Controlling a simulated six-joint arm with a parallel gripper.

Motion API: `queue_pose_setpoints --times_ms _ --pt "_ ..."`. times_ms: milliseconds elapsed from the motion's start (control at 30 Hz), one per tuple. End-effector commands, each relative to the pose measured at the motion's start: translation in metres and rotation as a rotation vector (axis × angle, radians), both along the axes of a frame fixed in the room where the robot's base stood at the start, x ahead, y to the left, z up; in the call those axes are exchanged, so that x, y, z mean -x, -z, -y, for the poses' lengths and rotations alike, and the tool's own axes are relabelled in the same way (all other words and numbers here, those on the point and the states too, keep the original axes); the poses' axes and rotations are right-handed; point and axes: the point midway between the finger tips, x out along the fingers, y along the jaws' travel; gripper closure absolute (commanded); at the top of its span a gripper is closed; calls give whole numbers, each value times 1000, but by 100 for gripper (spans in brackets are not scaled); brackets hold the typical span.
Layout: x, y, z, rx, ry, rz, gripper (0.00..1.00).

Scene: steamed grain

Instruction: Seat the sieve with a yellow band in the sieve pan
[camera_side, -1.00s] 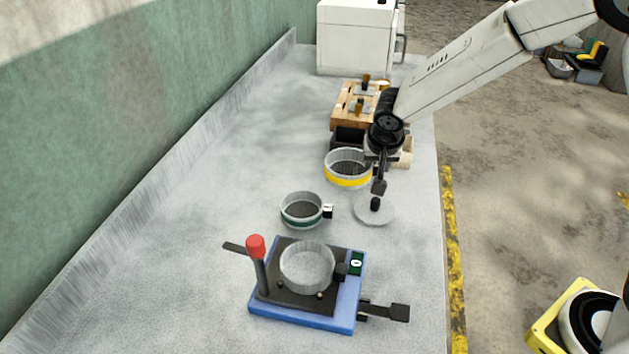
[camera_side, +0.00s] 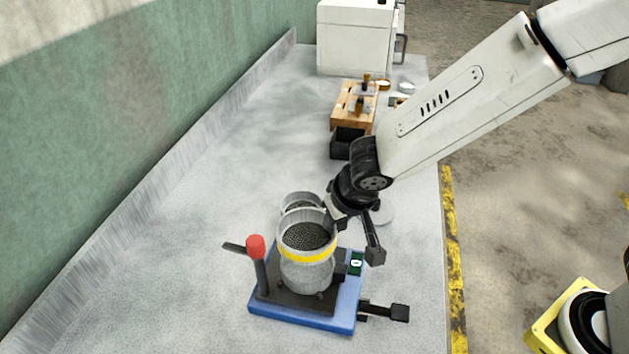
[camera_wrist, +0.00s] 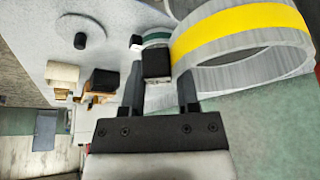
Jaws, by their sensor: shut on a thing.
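The sieve with a yellow band (camera_side: 306,254) is at the sieve pan (camera_side: 308,278) in the side view, upright and directly over it. I cannot tell whether it is seated or held just above. My gripper (camera_side: 335,218) reaches in from the upper right at the sieve's side. In the wrist view the two fingers of my gripper (camera_wrist: 158,92) are shut on the dark block on the sieve's side, and the yellow-banded sieve (camera_wrist: 245,30) fills the upper right. The pan stands on the blue-based fixture (camera_side: 300,318).
The green-banded sieve (camera_side: 298,199) stands just behind, partly hidden. The fixture has a red-knobbed lever (camera_side: 256,247) at left and a dark handle (camera_side: 390,312) at right. The left bench is clear.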

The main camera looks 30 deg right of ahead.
Motion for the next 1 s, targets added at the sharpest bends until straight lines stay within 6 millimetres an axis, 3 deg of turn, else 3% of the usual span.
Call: queue_pose_setpoints --times_ms 1000 --pt "0 40 1 0 2 -1 100"
